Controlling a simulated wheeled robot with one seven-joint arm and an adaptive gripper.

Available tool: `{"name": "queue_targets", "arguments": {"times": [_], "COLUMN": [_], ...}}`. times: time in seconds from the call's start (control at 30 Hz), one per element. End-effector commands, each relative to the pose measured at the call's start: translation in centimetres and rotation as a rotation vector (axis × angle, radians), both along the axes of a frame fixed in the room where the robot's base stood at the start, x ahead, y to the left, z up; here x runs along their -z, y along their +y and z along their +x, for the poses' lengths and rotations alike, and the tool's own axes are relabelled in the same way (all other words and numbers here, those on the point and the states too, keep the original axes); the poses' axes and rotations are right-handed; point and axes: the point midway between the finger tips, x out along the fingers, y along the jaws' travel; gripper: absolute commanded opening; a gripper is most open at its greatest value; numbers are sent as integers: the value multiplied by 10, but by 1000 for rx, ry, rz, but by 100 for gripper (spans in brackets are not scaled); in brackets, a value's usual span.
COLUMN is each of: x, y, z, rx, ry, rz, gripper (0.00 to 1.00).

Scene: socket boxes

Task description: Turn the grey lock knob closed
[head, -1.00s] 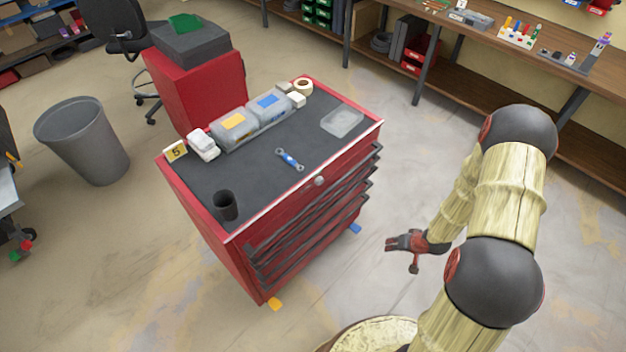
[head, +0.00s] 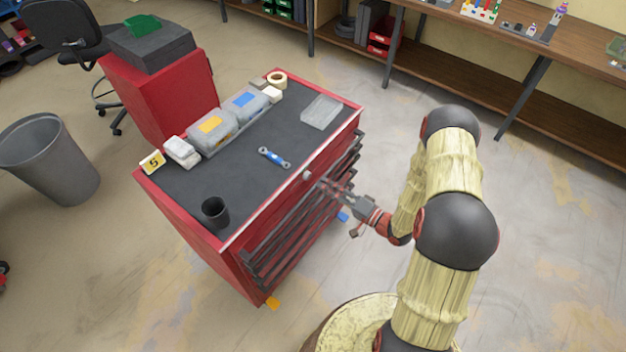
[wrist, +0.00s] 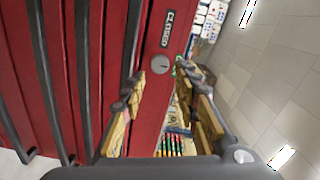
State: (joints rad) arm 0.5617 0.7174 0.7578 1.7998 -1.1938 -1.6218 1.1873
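The grey lock knob (head: 308,175) sits on the front face of the red tool cabinet (head: 222,250), just below the top edge. In the wrist view the round knob (wrist: 160,64) has a slot and lies beside a label (wrist: 167,29) reading "CLOSED". My gripper (head: 330,188) is in front of the cabinet, close to the knob. In the wrist view its two fingers (wrist: 166,92) are spread apart with nothing between them. The knob shows beyond the fingertips, between the finger lines. I cannot tell the exact gap to it.
Drawer handles (wrist: 48,80) run along the cabinet front beside my fingers. On the cabinet top are a blue-marked wrench (head: 274,157), a black cup (head: 215,212), lidded boxes (head: 211,130) and a clear tray (head: 321,112).

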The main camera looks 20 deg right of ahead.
Motion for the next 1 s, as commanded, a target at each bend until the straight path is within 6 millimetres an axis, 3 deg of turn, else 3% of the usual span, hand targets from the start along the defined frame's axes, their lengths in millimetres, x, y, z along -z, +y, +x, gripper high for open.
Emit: {"name": "queue_targets", "arguments": {"times": [0.4,0.77,1.0], "x": [1,0,0], "y": [32,34,34], "z": [42,46,46], "rx": [-2,1,1], "ry": [1,0,0], "rz": [-2,-3,-3], "gripper": [31,30,17]}}
